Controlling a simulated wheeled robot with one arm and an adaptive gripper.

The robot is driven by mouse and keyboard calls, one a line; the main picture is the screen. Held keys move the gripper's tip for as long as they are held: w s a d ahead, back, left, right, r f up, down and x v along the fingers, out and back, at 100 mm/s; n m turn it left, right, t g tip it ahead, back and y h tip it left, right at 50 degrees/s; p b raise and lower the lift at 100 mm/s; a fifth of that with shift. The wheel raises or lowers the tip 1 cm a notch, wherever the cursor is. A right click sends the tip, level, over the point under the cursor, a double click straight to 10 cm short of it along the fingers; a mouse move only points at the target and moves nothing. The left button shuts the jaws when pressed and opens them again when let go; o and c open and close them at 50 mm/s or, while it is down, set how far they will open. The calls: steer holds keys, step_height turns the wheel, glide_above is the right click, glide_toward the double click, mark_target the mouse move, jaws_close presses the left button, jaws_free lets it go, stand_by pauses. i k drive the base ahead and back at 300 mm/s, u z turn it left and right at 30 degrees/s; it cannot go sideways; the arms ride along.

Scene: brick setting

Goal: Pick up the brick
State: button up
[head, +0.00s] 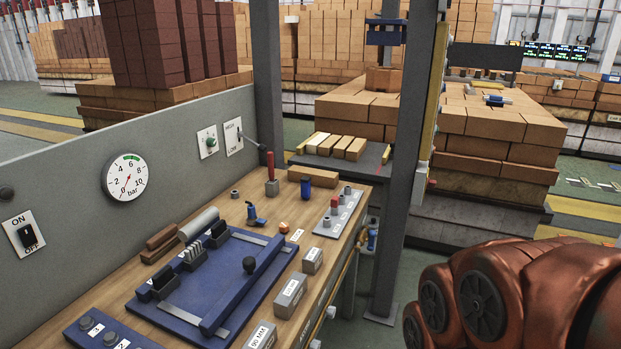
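A single tan-brown brick (313,176) lies flat at the far end of the wooden workbench, just behind a small blue cylinder. Several smaller tan bricks (337,147) lie in a row on a dark grey table beyond the bench. Large stacks of bricks (500,128) stand farther back. I cannot tell which brick the task means. Only copper-red links of my arm show at the lower right; my gripper is out of view.
The wooden workbench (240,215) holds a blue fixture plate (160,312), grey labelled blocks (290,290) and a red-handled tool (271,175). A grey panel (70,180) with a gauge borders its left. A dark post (402,170) rises at its right.

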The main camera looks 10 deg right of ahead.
mark_target(320, 177)
steer(key=z, duration=1.05)
steer(key=i, duration=3)
steer(key=u, duration=3.7)
